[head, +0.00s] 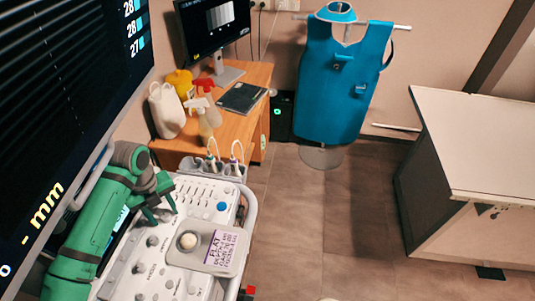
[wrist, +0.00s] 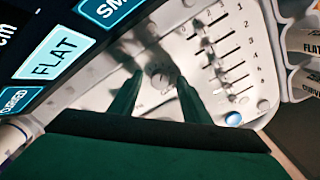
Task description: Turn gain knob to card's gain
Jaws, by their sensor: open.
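The control panel (head: 206,190) holds several grey knobs, a row of sliders and a blue button. The card (head: 222,248), white with purple print, lies in a tray on the panel; its top word reads FLAT, and the smaller lines are too small to read surely. My gripper (head: 162,216) is open over the panel's left part. In the wrist view my gripper (wrist: 160,80) has its two green fingers apart, one on each side of a round knob (wrist: 159,74). Whether they touch it, and whether it is the gain knob, I cannot tell.
A large monitor (head: 75,90) stands close at the left beside my arm. Probes (head: 212,163) sit in holders behind the panel. Bottles (head: 167,110) stand on a wooden desk (head: 255,78). A blue apron (head: 338,85) hangs behind. The floor (head: 330,220) to the right is clear.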

